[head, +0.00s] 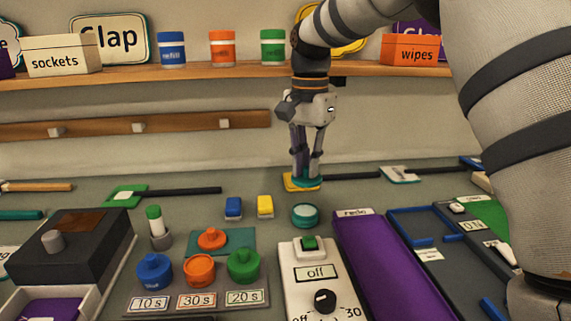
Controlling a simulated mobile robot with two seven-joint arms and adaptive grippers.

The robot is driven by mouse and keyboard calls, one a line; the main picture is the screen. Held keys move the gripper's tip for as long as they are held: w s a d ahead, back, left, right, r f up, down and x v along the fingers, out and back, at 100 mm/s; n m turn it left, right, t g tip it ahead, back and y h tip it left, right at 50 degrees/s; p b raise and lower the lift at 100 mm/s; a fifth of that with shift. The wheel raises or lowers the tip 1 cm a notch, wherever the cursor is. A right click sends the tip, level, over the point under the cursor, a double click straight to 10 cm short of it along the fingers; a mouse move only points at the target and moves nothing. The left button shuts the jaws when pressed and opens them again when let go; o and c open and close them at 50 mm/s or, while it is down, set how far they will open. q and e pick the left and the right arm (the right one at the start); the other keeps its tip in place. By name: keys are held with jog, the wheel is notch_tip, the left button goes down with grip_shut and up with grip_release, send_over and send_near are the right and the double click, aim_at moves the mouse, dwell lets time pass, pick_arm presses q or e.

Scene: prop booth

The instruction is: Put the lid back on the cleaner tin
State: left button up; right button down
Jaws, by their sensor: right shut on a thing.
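The cleaner tin (305,216) looks like a small round teal tin with a paler, greyish top. It stands on the bench behind the white box with the dial. The fingers hide part of the lid. My left gripper is not in view.
A blue block (233,207) and a yellow block (265,206) stand left of the tin. The white timer box (317,282) is in front, with a purple strip (385,262) to its right. A black-handled tool (352,177) lies right of the gripper. A shelf (200,74) is behind.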

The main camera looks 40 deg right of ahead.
aim_at(306, 177)
notch_tip(306, 177, down, 4)
jog(key=shift+f+b, duration=0.15)
jog(key=shift+b, duration=0.2)
jog(key=shift+f, duration=1.05)
jog(key=shift+f+p, duration=0.2)
jog(key=shift+p, duration=0.2)
dwell(1.2)
jog(key=c, duration=1.1)
grip_release()
jog(key=shift+o, duration=0.2)
jog(key=shift+r, duration=3.55)
